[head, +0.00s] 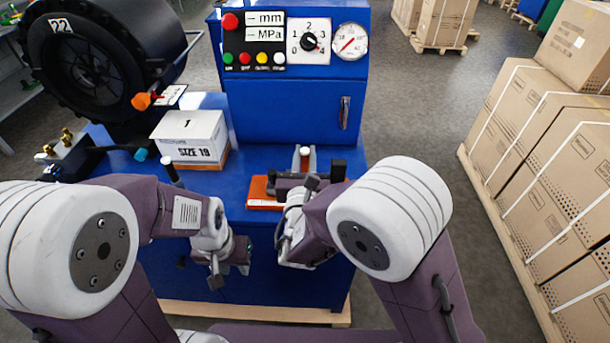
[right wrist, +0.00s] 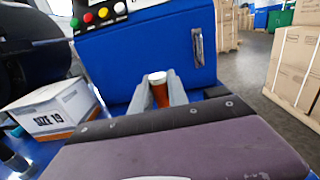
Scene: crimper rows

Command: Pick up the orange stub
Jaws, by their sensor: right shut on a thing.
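The orange stub (right wrist: 160,94) is a short upright piece with a white top, seen between the grey fingers of my right gripper (right wrist: 157,88) in the right wrist view. In the head view the stub (head: 304,157) shows small, with my right gripper (head: 304,163) shut around it over the blue bench. Its lower end is hidden by the gripper. My left gripper (head: 215,270) hangs low in front of the bench, apart from the stub; its finger gap is not clear.
An orange tray (head: 262,203) lies partly hidden under my right wrist. A white SIZE 19 box (head: 190,137) stands on the bench to the left. A blue machine cabinet (head: 285,105) rises behind. A black reel (head: 95,60) stands at the left, and stacked cartons (head: 555,140) at the right.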

